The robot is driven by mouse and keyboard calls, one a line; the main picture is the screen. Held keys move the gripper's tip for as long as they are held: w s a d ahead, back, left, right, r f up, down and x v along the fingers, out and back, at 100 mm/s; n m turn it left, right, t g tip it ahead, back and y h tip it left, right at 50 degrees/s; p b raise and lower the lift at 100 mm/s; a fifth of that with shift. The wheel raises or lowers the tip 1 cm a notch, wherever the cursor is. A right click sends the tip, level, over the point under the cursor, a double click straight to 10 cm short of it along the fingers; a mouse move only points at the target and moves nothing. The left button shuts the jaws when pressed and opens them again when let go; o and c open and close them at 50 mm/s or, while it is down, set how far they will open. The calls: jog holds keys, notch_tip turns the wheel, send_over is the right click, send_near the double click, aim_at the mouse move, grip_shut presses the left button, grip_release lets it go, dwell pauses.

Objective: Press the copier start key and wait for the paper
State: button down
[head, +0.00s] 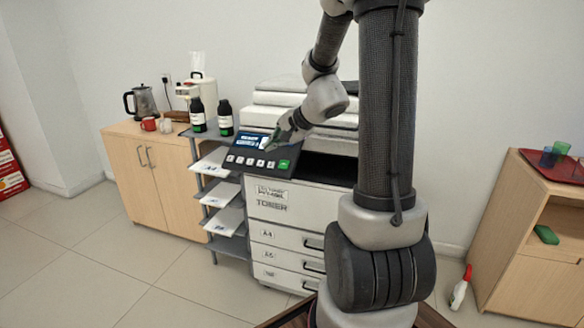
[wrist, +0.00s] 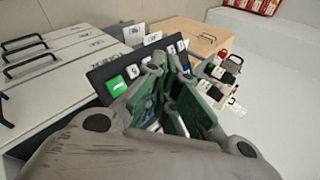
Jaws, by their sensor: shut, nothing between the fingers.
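The copier (head: 300,205) stands against the wall, with paper drawers below and its dark control panel (head: 262,153) at the front left. The green start key (head: 284,164) is at the panel's right end in the head view. In the wrist view the green key (wrist: 116,86) shows clear, just left of my gripper's fingers. My gripper (head: 268,148) is shut and empty, in front of the panel's lit screen. It also fills the middle of the wrist view (wrist: 172,75). I cannot tell whether the fingertips touch the panel. The copier's output area is partly hidden behind my arm.
A rack (head: 228,190) with paper trays and dark toner bottles stands left of the copier. A wooden cabinet (head: 150,175) with a kettle (head: 141,103) is further left. A wooden shelf unit (head: 530,240) is at right, with a spray bottle (head: 461,288) on the floor beside it.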

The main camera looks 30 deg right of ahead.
aim_at(284, 165)
jog(key=shift+w+d, duration=0.1)
jog(key=shift+d, duration=0.1)
jog(key=shift+w+d+f, duration=0.5)
jog(key=shift+d+f, duration=0.1)
jog(key=shift+f, duration=0.65)
jog(key=shift+w+d+f, duration=0.45)
jog(key=shift+d+f, duration=0.15)
jog(key=shift+f, duration=0.65)
jog(key=shift+w+d+f, duration=0.5)
jog(key=shift+d+f, duration=0.1)
jog(key=shift+f, duration=0.65)
jog(key=shift+w+d+f, duration=0.1)
jog(key=shift+d+f, duration=0.05)
jog(key=shift+f, duration=0.2)
jog(key=shift+w+d+f, duration=0.15)
jog(key=shift+d+f, duration=0.05)
jog(key=shift+f, duration=0.15)
jog(key=shift+a+r, duration=0.1)
jog(key=shift+s+a+r, duration=0.25)
jog(key=shift+a+r, duration=0.05)
jog(key=shift+r, duration=0.35)
